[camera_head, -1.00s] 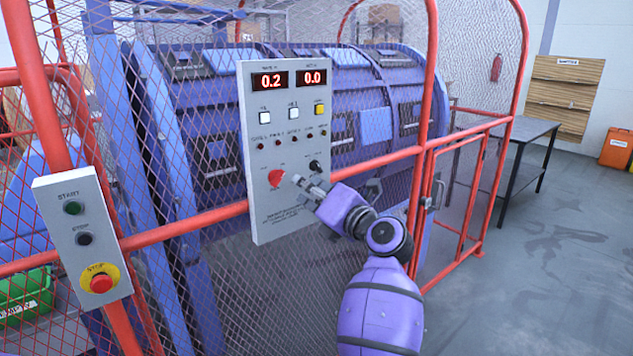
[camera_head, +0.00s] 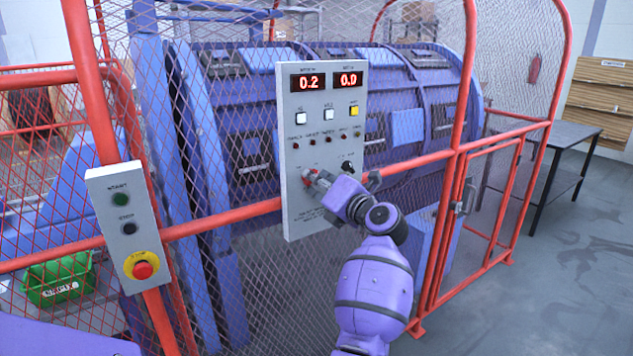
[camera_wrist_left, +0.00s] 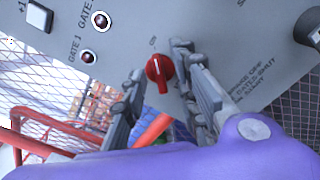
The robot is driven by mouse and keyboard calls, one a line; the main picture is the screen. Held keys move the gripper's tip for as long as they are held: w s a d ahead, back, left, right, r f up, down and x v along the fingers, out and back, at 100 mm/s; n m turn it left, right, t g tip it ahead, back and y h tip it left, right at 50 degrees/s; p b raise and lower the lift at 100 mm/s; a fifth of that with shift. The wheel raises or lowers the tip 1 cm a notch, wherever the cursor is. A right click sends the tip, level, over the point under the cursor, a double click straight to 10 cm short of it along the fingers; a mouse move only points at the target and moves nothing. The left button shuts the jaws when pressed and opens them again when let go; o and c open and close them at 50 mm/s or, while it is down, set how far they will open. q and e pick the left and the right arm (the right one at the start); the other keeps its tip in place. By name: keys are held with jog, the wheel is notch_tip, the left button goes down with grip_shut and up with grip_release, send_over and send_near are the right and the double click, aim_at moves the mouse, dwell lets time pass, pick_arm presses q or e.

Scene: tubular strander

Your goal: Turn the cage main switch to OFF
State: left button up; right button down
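The cage main switch appears to be the red rotary knob (camera_head: 306,173) low on the grey control panel (camera_head: 300,222). In the head view it is partly hidden by my left gripper (camera_head: 314,181), which is at the panel. In the left wrist view the red knob (camera_wrist_left: 160,70) shows clearly, its grip bar pointing down in the picture. My left gripper (camera_wrist_left: 157,66) is open there, one finger on each side of the knob, with visible gaps. Contact with the knob cannot be told. My right gripper is not in view.
A black knob (camera_head: 347,167) sits right of the red one, close to my gripper. Buttons, lamps and two displays (camera_head: 328,80) are above. A start/stop box (camera_head: 128,225) with a red emergency button (camera_head: 142,269) is at the left. Red-framed mesh guard (camera_head: 420,160) surrounds the machine.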

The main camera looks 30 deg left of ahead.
pick_arm(q)
grip_shut()
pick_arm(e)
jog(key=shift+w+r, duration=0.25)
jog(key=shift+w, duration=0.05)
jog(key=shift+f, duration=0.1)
pick_arm(q)
jog(key=n+b, duration=1.3)
jog(key=n, duration=0.5)
jog(key=shift+f, duration=0.1)
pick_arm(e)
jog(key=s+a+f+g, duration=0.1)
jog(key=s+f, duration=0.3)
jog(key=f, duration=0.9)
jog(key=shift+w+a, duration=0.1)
